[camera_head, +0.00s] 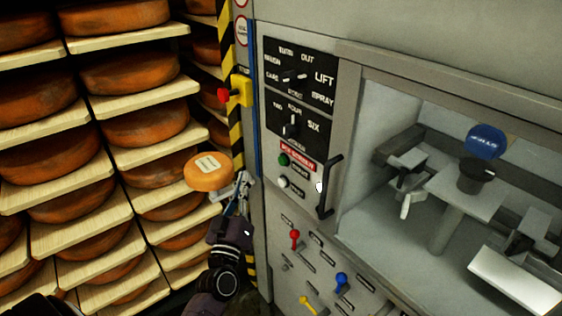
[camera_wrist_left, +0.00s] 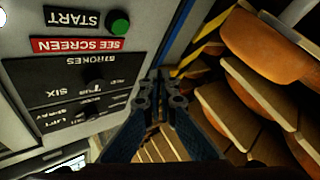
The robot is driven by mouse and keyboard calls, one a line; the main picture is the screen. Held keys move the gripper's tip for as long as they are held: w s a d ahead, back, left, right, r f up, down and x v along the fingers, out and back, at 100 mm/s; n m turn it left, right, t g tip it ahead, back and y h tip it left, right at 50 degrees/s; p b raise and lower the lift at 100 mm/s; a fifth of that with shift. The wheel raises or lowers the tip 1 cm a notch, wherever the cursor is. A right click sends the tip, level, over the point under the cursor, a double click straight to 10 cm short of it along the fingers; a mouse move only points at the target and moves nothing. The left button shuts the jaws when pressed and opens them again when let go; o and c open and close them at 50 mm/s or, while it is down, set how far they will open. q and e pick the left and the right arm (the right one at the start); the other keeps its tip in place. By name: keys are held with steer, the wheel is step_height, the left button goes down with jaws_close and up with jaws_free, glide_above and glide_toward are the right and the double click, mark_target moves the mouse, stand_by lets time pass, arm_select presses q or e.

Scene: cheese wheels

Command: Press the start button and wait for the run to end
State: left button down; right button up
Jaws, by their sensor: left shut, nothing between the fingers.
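The green start button (camera_head: 283,160) is on the grey machine's control panel, below a red label strip. In the left wrist view the green button (camera_wrist_left: 118,22) shows beside a START label (camera_wrist_left: 72,18), which appears upside down. My left gripper (camera_head: 243,184) is shut and empty, left of the panel and a little lower than the button. In the left wrist view its fingertips (camera_wrist_left: 159,78) are together, apart from the button. I cannot tell whether the button is lit. My right gripper is not in view.
Shelves of orange cheese wheels (camera_head: 130,72) fill the left. A labelled cheese wheel (camera_head: 208,171) is close beside my left gripper. A red stop knob (camera_head: 223,95) on a yellow box, a white button (camera_head: 283,182), a black handle (camera_head: 327,190) and coloured levers (camera_head: 295,238) are nearby.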

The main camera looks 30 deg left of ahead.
mark_target(282, 161)
arm_select(q)
steer(key=shift+w, duration=0.1)
steer(key=w+d, duration=0.3)
steer(key=w, duration=0.5)
steer(key=shift+d+b, duration=0.2)
steer(key=shift+b, duration=0.25)
steer(key=shift+w, duration=0.1)
stand_by(1.0)
steer(key=shift+w+d, duration=0.15)
steer(key=shift+w, duration=0.1)
